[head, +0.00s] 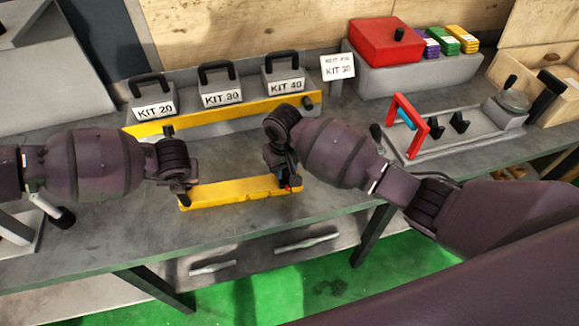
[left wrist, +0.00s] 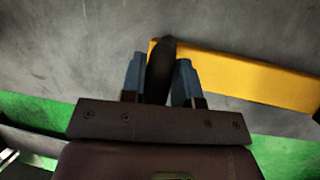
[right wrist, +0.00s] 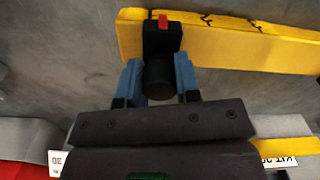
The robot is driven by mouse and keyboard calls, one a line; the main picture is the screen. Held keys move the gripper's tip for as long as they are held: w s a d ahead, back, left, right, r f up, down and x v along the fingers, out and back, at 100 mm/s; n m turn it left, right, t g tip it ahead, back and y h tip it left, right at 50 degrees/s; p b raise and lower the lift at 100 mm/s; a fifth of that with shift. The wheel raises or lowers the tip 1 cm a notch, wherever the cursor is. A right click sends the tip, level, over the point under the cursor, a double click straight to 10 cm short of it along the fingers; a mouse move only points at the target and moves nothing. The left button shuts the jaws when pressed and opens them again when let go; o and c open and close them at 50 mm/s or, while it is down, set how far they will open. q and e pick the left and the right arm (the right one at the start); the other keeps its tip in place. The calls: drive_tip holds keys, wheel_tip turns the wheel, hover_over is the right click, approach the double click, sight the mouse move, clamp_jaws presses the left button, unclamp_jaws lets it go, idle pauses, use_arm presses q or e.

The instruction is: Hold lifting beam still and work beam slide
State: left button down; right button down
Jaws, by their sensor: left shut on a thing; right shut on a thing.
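The yellow lifting beam (head: 235,193) lies along the front part of the grey bench. My left gripper (head: 178,188) is at its left end, shut on a dark upright handle (left wrist: 161,72) beside the beam's end. My right gripper (head: 284,172) is at its right end, shut on a black slide (right wrist: 161,42) with a small red mark on top. The slide sits against the beam, which also shows in the right wrist view (right wrist: 215,48). The lower part of each grip is partly hidden by the gripper bodies.
Behind stands a yellow-fronted rack with weights marked KIT 20 (head: 153,103), KIT 30 (head: 221,97) and KIT 40 (head: 284,85). A sign (head: 338,68) reads KIT 30. A grinder fixture with a red frame (head: 407,125) is at right, below a red box (head: 387,40). The bench's front edge is close.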

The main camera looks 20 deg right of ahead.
drive_tip(key=a, duration=1)
drive_tip(key=shift+w+a, duration=0.35)
drive_tip(key=shift+a, duration=0.05)
use_arm(q)
drive_tip(key=shift+d, duration=0.15)
use_arm(e)
drive_tip(key=shift+a, duration=0.25)
drive_tip(key=c, duration=0.8)
unclamp_jaws()
drive_tip(key=shift+r, duration=0.15)
drive_tip(key=shift+r, duration=0.35)
use_arm(q)
drive_tip(key=shift+a, duration=0.2)
use_arm(e)
wheel_tip(320, 180, up, 11)
drive_tip(key=shift+r, duration=0.1)
